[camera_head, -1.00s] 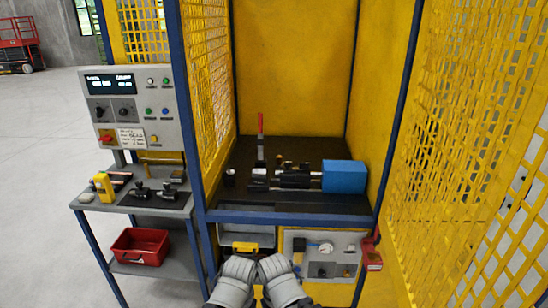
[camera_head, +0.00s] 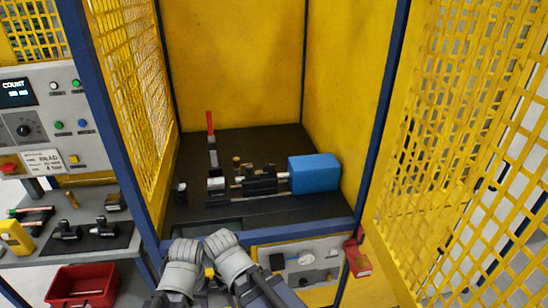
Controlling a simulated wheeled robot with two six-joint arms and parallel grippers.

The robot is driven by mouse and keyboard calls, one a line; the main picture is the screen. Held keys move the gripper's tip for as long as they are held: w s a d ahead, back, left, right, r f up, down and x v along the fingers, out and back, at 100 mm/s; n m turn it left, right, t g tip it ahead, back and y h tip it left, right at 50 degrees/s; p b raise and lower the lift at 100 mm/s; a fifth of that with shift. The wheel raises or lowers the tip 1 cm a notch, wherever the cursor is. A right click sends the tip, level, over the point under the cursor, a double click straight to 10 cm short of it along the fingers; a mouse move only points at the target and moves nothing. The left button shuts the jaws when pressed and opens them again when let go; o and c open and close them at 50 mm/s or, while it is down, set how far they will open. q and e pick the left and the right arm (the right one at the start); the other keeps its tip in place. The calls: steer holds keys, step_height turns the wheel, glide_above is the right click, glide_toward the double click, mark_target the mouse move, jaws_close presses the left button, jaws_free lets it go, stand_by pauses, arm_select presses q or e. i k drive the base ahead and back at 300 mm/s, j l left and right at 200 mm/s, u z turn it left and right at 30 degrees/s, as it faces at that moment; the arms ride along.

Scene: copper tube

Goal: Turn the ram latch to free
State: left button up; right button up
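A ram fixture stands on the dark bench top inside the yellow cage. It has a blue block (camera_head: 313,174) at its right end and a black clamp body (camera_head: 260,181) in the middle. A small brass-coloured knob (camera_head: 237,163) shows behind it. A red-handled lever (camera_head: 210,123) stands upright at the fixture's left. Which part is the ram latch, and how it is turned, is too small to tell. My two grey arms come up from the bottom, in front of the bench edge and apart from the fixture. Fingertips of both grippers are not visible.
Yellow mesh panels (camera_head: 130,90) and blue posts (camera_head: 381,120) flank the open cage front. A gauge panel (camera_head: 305,262) and red box (camera_head: 357,258) sit below the bench edge. At left are a control panel (camera_head: 40,125), a side table with tools and a red bin (camera_head: 83,288).

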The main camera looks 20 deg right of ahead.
mark_target(268, 169)
steer(key=i+l+z, duration=0.15)
steer(key=i+z, duration=0.15)
steer(key=i, duration=0.3)
steer(key=i+z, duration=0.35)
steer(key=i, duration=0.25)
